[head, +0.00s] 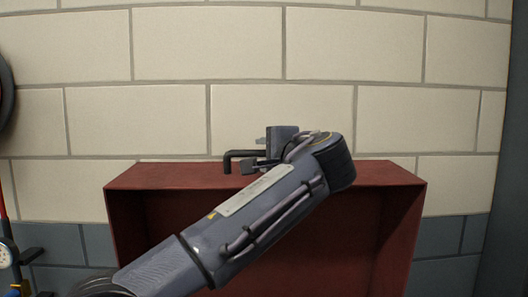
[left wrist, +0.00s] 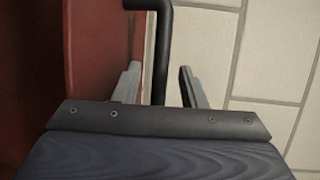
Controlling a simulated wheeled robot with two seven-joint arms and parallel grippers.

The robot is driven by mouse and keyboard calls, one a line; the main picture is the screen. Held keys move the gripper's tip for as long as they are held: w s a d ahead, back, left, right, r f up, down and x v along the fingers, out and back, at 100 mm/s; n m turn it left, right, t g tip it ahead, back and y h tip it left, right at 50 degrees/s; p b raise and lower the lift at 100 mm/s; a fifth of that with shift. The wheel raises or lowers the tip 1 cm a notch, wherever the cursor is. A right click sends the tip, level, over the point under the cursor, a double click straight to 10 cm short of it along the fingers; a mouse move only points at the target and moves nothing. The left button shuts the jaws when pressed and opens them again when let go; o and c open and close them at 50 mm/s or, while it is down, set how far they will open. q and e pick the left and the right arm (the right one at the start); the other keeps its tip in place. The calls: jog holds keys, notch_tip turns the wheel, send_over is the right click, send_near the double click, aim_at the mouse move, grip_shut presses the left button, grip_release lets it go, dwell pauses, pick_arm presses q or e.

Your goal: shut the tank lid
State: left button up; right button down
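A red hollow casing part (head: 160,175), open toward me, fills the lower middle of the head view; it appears to be the tank lid. A black bent handle (head: 229,162) shows at its top. My left gripper (head: 258,153) is at that handle, with my forearm crossing in front of the red part. In the left wrist view the gripper (left wrist: 160,88) is open, one grey finger on each side of the black handle bar (left wrist: 162,45), with gaps visible on both sides. The red surface (left wrist: 95,50) lies to the left there. My right gripper is not in view.
A cream tiled wall (head: 400,50) with grey lower tiles stands behind the red part. At the left edge are a dark round object (head: 5,95) and a gauge (head: 6,256) by a red pipe. A dark upright panel (head: 510,200) bounds the right.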

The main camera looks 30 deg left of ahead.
pick_arm(q)
jog(key=shift+w+a, duration=0.1)
jog(key=shift+a, duration=0.05)
grip_shut()
jog(key=shift+f, duration=0.1)
